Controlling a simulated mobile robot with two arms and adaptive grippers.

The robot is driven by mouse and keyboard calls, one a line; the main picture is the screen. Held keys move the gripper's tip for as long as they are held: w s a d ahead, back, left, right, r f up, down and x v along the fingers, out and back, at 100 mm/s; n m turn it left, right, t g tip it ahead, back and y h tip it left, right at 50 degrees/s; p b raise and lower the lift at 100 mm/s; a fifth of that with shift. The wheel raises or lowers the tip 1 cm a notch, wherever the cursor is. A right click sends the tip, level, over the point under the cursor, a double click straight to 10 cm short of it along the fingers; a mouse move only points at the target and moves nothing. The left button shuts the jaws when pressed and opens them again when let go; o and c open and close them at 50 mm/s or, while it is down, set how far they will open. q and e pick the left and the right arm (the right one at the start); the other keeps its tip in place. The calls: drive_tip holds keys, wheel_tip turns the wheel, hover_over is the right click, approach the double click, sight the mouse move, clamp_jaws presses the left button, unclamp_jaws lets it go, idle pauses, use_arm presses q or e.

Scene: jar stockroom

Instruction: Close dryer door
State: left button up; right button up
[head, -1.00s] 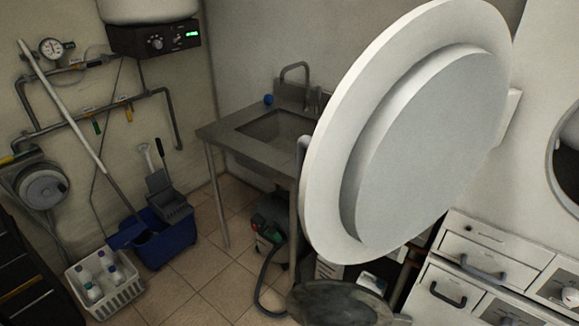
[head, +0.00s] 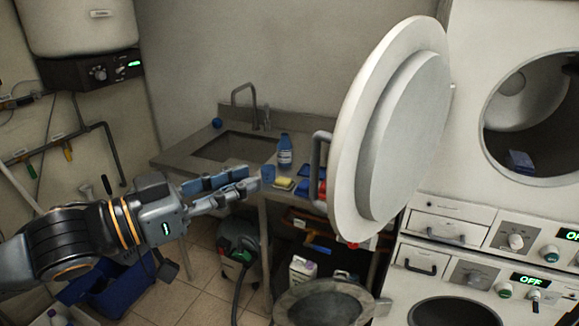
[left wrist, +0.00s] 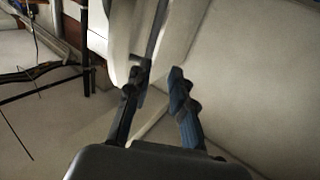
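The round white dryer door (head: 400,135) stands wide open, swung out from the upper machine. Its grey handle (head: 318,165) is on the door's left edge. The dryer's round opening (head: 515,85) is uncovered, with a blue item (head: 519,161) inside. My left gripper (head: 262,180) points right toward the handle, with its tips a little left of it in the head view. In the left wrist view the fingers (left wrist: 158,82) are spread, with pale door parts beyond them. I cannot tell whether they touch the handle. My right gripper is in neither view.
A metal sink counter (head: 172,160) with a blue bottle (head: 285,150) and a yellow sponge (head: 283,184) stands behind. Below the dryer door, a lower round door (head: 325,303) also stands open. A green and black vacuum (head: 238,245) and a blue mop bucket (head: 110,280) are on the tiled floor.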

sight(312, 161)
use_arm(q)
drive_tip(key=p+x, duration=0.1)
drive_tip(key=x, duration=0.3)
drive_tip(key=p+x, duration=0.2)
drive_tip(key=x, duration=0.2)
drive_tip(key=s+d+p+x, duration=0.1)
drive_tip(key=x, duration=0.4)
drive_tip(key=shift+w+d, duration=0.1)
drive_tip(key=shift+d, duration=0.15)
clamp_jaws()
